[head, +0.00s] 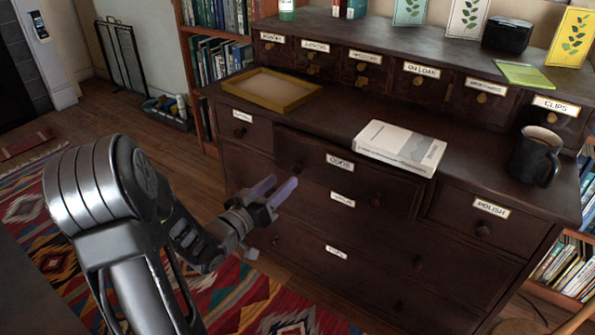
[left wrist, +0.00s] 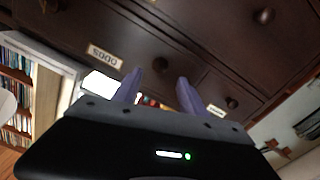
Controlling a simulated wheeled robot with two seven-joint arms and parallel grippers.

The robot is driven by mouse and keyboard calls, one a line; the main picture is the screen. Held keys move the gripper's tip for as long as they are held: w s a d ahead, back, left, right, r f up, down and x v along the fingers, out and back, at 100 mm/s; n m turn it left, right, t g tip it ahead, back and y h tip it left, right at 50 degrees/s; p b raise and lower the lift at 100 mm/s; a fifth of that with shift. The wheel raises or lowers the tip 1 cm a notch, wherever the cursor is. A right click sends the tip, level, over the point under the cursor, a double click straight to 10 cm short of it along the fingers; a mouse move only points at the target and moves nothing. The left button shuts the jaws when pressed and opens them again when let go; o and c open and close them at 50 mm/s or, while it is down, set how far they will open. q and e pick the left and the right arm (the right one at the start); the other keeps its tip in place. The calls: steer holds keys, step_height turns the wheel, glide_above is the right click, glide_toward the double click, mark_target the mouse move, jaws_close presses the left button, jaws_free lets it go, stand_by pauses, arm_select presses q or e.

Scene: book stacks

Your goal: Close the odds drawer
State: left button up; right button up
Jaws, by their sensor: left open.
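The odds drawer (head: 325,178) is in the top row of a dark wooden chest, with a white ODDS label. In the head view its front appears to stand slightly out from its neighbours; the exact gap is hard to tell. In the left wrist view the ODDS label (left wrist: 103,57) shows upside down. My left gripper (head: 280,184) is open and empty, its purple fingers near the left part of the drawer front. Its fingers (left wrist: 160,85) also show in the left wrist view. I cannot tell whether they touch the drawer. My right gripper is not in view.
A white book (head: 400,147) lies on the chest top above the odds drawer. A yellow tray (head: 270,90) is at left, a black mug (head: 535,155) at right. The polish drawer (head: 482,220) is to the right. A patterned rug (head: 235,300) lies in front.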

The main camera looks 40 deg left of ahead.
mark_target(295, 170)
arm_select(q)
steer(key=w+b, duration=0.1)
steer(key=w, duration=0.5)
steer(key=shift+w+f+b, duration=0.1)
steer(key=shift+w+b, duration=0.2)
steer(key=shift+w, duration=0.55)
jaws_close()
stand_by(0.7)
